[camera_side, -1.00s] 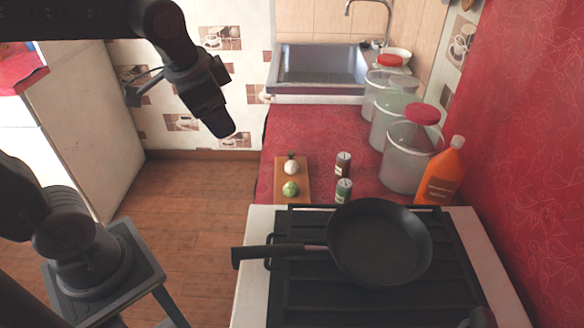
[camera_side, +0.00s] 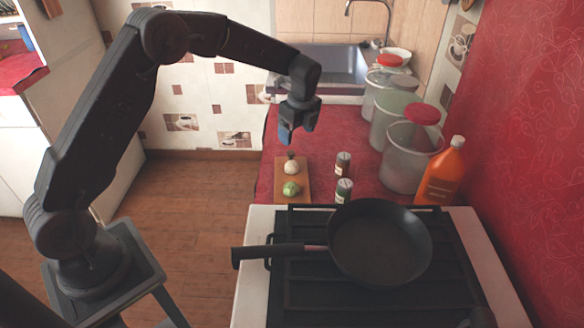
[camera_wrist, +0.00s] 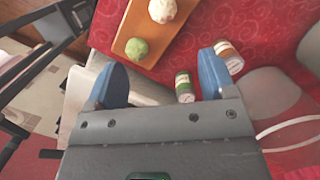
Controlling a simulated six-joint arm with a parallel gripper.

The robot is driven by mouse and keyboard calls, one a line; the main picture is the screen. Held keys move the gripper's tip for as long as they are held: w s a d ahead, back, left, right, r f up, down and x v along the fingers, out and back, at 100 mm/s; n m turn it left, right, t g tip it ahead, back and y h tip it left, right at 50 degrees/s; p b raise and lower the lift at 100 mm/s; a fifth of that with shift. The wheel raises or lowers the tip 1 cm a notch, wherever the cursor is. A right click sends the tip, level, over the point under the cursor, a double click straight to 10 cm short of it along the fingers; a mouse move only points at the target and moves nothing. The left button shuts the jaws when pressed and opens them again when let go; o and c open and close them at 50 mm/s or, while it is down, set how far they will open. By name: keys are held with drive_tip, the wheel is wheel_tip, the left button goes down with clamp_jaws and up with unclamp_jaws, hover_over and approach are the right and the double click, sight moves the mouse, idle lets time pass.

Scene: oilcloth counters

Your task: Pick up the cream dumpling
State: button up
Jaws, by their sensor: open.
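The cream dumpling (camera_side: 291,167) sits on a small wooden board (camera_side: 304,192) on the red counter. A green dumpling (camera_side: 291,188) sits on the same board, nearer the stove. In the wrist view the cream dumpling (camera_wrist: 163,10) is at the top edge and the green one (camera_wrist: 137,48) is below it. My gripper (camera_side: 296,138) hangs above the far end of the board, empty. Its blue fingers are spread apart in the wrist view (camera_wrist: 160,85), and both dumplings lie beyond the fingertips. A small dark item (camera_side: 291,155) shows just behind the cream dumpling.
Two small jars (camera_side: 343,178) stand right of the board. Large clear containers (camera_side: 404,155) and an orange bottle (camera_side: 441,175) stand further right. A black frying pan (camera_side: 380,245) sits on the stove in front, its handle pointing left. Red counter (camera_side: 310,125) behind the board is clear.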

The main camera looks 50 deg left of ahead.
hover_over(292, 163)
drive_tip(key=d, duration=0.1)
drive_tip(key=f, duration=0.8)
drive_tip(key=shift+s+d, duration=0.1)
drive_tip(key=shift+s, duration=0.15)
drive_tip(key=shift+w+a+f, duration=0.1)
drive_tip(key=shift+a+f, duration=0.1)
drive_tip(key=shift+f, duration=0.7)
drive_tip(key=shift+w+a+f, duration=0.1)
drive_tip(key=shift+a+f, duration=0.1)
drive_tip(key=shift+f, duration=0.65)
drive_tip(key=shift+w+a+f, duration=0.1)
drive_tip(key=shift+a+f, duration=0.1)
drive_tip(key=shift+f, duration=0.7)
drive_tip(key=c, duration=0.7)
